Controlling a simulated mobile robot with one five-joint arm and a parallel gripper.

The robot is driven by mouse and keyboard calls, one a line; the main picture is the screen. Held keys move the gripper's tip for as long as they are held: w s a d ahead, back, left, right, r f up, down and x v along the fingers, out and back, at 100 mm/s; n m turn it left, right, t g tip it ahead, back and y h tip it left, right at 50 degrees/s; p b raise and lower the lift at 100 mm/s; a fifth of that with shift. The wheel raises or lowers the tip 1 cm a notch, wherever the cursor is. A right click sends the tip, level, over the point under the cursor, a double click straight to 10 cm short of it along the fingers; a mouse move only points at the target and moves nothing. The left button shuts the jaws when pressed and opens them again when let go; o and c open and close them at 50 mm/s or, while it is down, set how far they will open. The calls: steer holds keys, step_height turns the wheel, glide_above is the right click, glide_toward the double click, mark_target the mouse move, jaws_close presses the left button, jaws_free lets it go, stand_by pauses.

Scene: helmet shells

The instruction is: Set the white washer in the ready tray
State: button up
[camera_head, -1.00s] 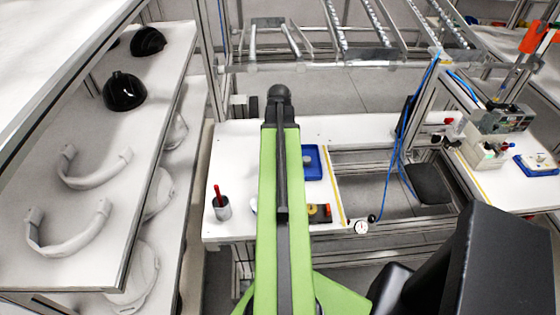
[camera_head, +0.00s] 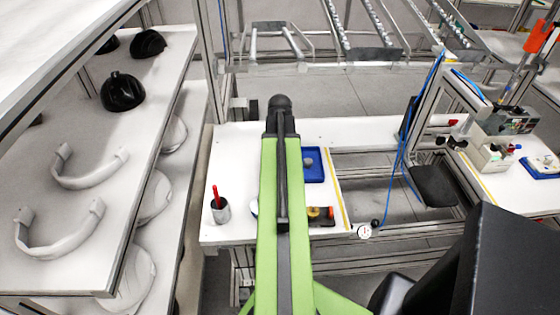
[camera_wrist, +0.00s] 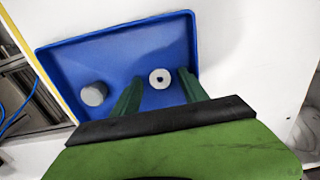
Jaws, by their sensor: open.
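The blue tray (camera_wrist: 116,57) lies on the white table and fills the upper middle of the wrist view. It also shows to the right of my arm in the head view (camera_head: 319,177). The white washer (camera_wrist: 153,80), a small disc with a dark hole, appears to lie flat on the tray floor. My gripper (camera_wrist: 160,76) is open, with one green finger on each side of the washer and a gap to each. A grey round piece (camera_wrist: 94,94) is in the tray, left of my fingers. In the head view my arm hides the washer and gripper.
On the table (camera_head: 223,160), a grey cup (camera_head: 220,211) with a red stick stands left of my arm. A dark holder (camera_head: 321,216) with coloured parts and a dial gauge (camera_head: 365,231) are at the front. Shelves with black helmet shells (camera_head: 123,92) stand left.

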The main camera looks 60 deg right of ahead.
steer(key=shift+r, duration=0.1)
step_height(320, 180, up, 12)
steer(key=p, duration=1.2)
